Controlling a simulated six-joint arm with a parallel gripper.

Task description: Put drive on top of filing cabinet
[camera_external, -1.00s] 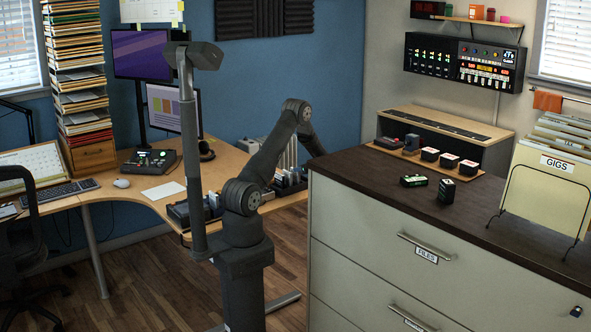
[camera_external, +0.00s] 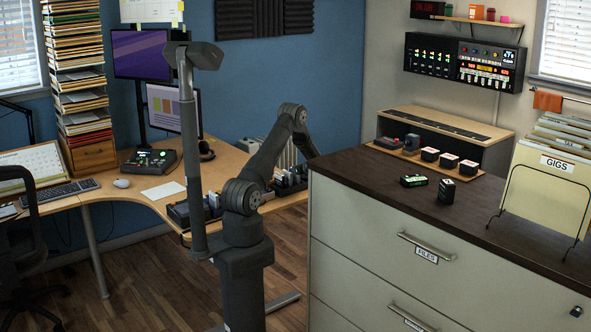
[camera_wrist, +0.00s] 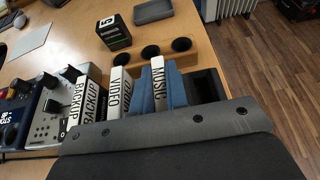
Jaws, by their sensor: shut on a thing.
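In the wrist view, white-faced drives stand in a row in a dark holder, labelled BACKUP (camera_wrist: 75,108), VIDEO (camera_wrist: 119,95) and MUSIC (camera_wrist: 158,83). The blue fingers of my gripper (camera_wrist: 159,88) lie on both sides of the MUSIC drive and are shut on it. The drive is upright, level with the others; whether it touches the holder's bottom is hidden. In the external view the filing cabinet (camera_external: 360,210) stands at the right with a dark top (camera_external: 385,185).
The cabinet top carries a wooden tray (camera_external: 405,156) of small boxes, two dark boxes (camera_external: 446,191) and a GIGS folder rack (camera_external: 545,185). Its front left area is clear. In the wrist view, a green-black box (camera_wrist: 113,32) and a wooden block with cups (camera_wrist: 146,56) stand beyond the drives.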

